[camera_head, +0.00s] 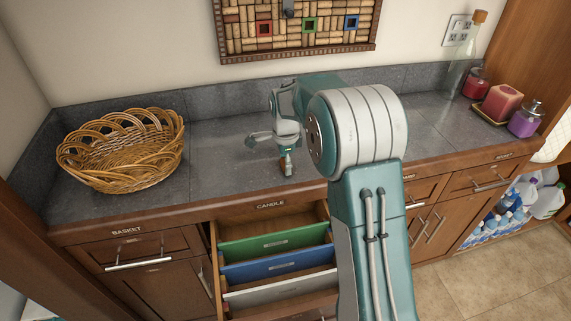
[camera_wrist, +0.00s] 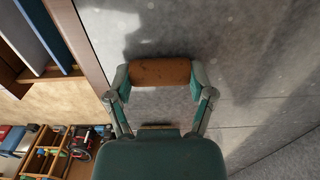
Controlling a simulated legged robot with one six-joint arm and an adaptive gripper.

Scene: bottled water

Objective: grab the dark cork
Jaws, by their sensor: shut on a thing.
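The dark cork (camera_wrist: 160,72) shows in the wrist view as a brown cylinder lying across between my two fingertips. My gripper (camera_wrist: 160,76) is shut on it, one finger touching each end. In the head view my gripper (camera_head: 287,165) is over the grey counter, near its front edge, above the open drawer. A small brown piece at the fingertips there appears to be the cork. I cannot tell whether the cork touches the counter.
A wicker basket (camera_head: 124,155) stands on the grey counter (camera_head: 222,160) at left. Candles (camera_head: 500,103) and a tall glass bottle (camera_head: 461,62) stand at right. An open drawer with coloured dividers (camera_head: 274,246) juts out below. A cork board (camera_head: 298,25) hangs on the wall.

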